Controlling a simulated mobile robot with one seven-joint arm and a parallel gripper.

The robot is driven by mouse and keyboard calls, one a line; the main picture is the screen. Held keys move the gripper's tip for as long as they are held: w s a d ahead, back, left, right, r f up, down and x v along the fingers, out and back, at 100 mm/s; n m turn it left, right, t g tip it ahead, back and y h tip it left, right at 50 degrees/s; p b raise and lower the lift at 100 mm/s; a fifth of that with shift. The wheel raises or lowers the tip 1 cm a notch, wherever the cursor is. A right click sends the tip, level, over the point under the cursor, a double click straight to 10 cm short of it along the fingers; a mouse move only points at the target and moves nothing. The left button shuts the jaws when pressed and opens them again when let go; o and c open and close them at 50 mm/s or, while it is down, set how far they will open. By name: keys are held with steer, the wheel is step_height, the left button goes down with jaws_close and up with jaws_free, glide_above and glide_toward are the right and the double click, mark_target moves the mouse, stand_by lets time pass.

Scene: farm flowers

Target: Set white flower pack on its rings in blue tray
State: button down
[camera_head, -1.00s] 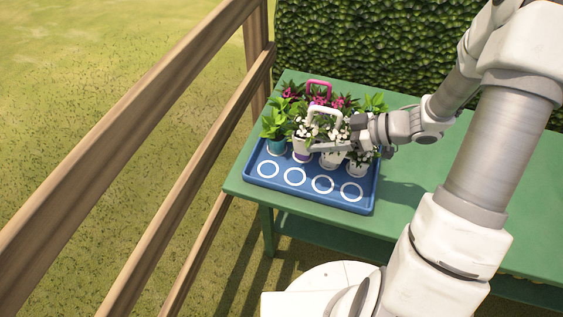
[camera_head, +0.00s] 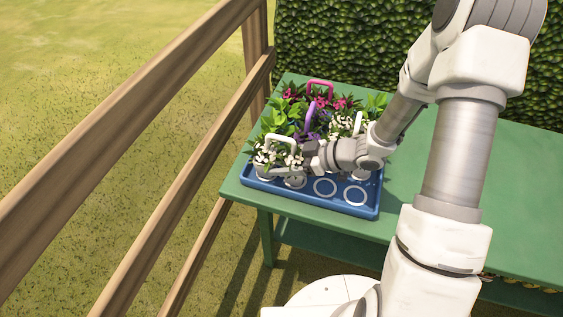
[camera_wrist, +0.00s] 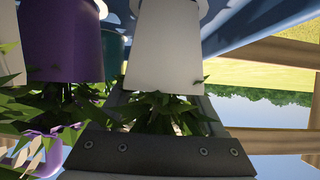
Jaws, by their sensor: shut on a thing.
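The white flower pack (camera_head: 270,157), with white blooms and a white handle, is at the front left of the blue tray (camera_head: 339,206). It stands upright over the left part of the front row, hiding the rings there. My gripper (camera_head: 288,178) is shut on this pack from its right side. In the wrist view, a white pot (camera_wrist: 165,50) of the pack shows upside down by the gripper bar, close to the blue tray wall. I cannot tell whether its base touches the tray. Two bare white rings (camera_head: 325,188) show to the right.
Behind are a pink-handled pack (camera_head: 320,84), a purple-handled pack (camera_head: 309,112) and another white-handled pack (camera_head: 358,122). A purple pot (camera_wrist: 65,42) is near the held pack in the wrist view. The green table (camera_head: 480,215) is clear at right; a wooden fence (camera_head: 190,155) runs along the left.

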steer(key=shift+f, duration=0.1)
steer(key=shift+c, duration=1.2)
jaws_free()
